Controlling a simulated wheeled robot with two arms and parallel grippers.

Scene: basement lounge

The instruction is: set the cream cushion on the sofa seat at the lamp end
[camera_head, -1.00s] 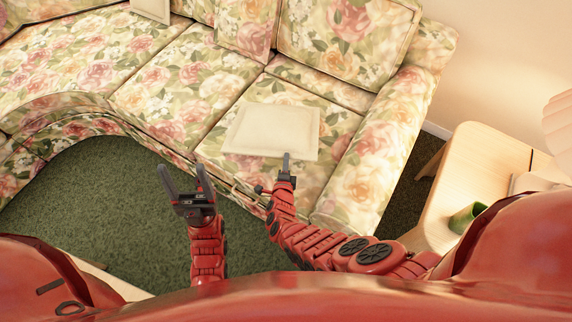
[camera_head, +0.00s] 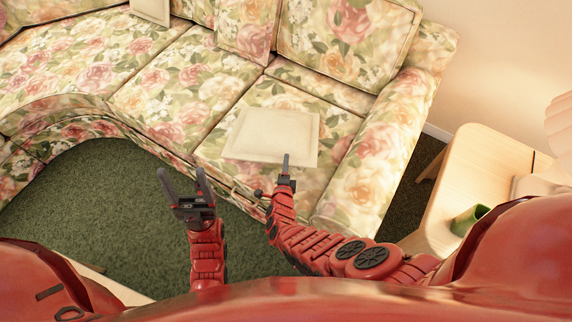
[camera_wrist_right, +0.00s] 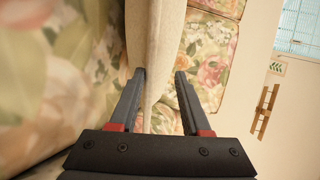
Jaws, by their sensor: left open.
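The cream cushion (camera_head: 272,137) is flat and square, over the right-hand seat of the floral sofa (camera_head: 190,150), beside its right armrest. I cannot tell whether it touches the seat. My right gripper (camera_head: 286,160) is at its near edge. My left gripper (camera_head: 181,178) is open and empty above the green carpet in front of the sofa. The pale shade of the lamp (camera_head: 560,125) shows at the right edge.
A light wooden side table (camera_head: 480,160) stands right of the armrest, with a green cup (camera_head: 468,219) on it. Floral back cushions (camera_head: 345,45) lean along the sofa back. Another cream cushion (camera_head: 150,10) is at the top left. The carpet (camera_head: 90,205) is clear.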

